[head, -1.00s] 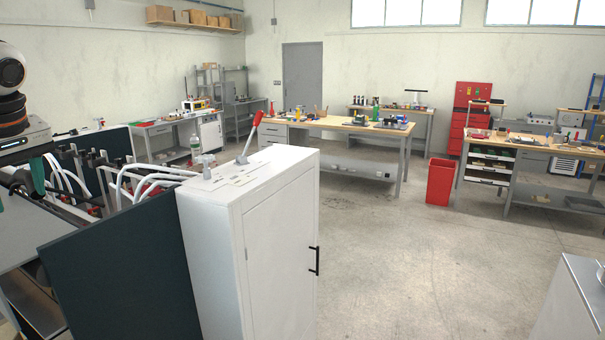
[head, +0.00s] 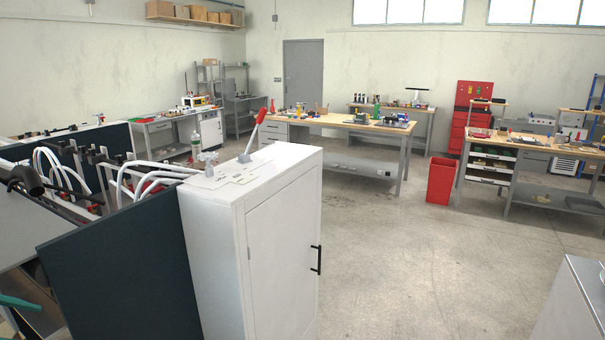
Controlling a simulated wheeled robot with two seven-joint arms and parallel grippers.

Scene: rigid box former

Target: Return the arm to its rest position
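A teal finger-like piece (head: 20,303) pokes in at the lower left edge of the head view. Its colour matches the fingers of my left gripper in the earlier frame. The rest of that gripper and its arm are outside the picture, so I cannot see its opening or whether it holds anything. My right gripper and arm are not in view.
The box former machine has a white cabinet (head: 283,245) with a red-handled lever (head: 256,128) on top. A dark panel (head: 125,262) and curved white tubes (head: 150,180) stand left of it. Open floor (head: 400,260) lies to the right, with a red bin (head: 440,181) and workbenches beyond.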

